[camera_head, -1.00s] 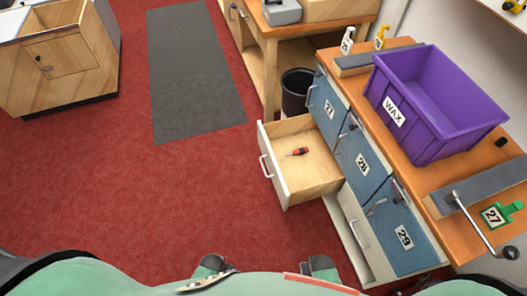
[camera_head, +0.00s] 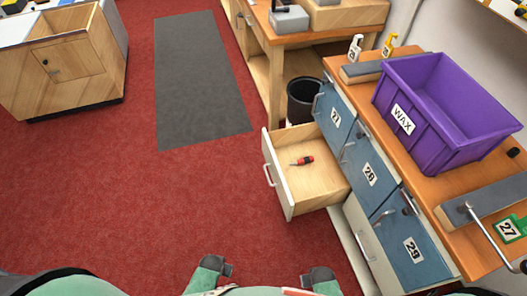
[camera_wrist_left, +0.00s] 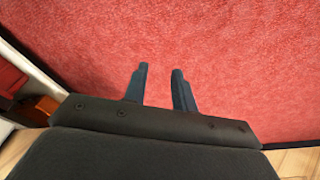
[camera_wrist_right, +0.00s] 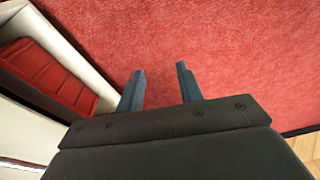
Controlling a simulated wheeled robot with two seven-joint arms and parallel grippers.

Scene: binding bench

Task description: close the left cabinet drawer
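The open drawer (camera_head: 274,177) juts out to the left from the bench's blue-fronted cabinets. It has a cream front, a bar handle (camera_head: 268,175) and a light wood inside. A red and black screwdriver (camera_head: 302,161) lies in it. My left gripper (camera_head: 212,266) and right gripper (camera_head: 320,274) are low in the head view, nearer to me than the drawer and apart from it. In the left wrist view the fingers (camera_wrist_left: 160,72) stand apart with only red floor between them. The right wrist view shows the same for the right fingers (camera_wrist_right: 160,70).
Cabinet doors 27 (camera_head: 335,118), 28 (camera_head: 369,173) and 29 (camera_head: 413,248) line the bench (camera_head: 440,190). A purple WAX bin (camera_head: 440,115) stands on top. A black waste bin (camera_head: 303,98) is behind the drawer. The red floor (camera_head: 190,190) left of the drawer is clear.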

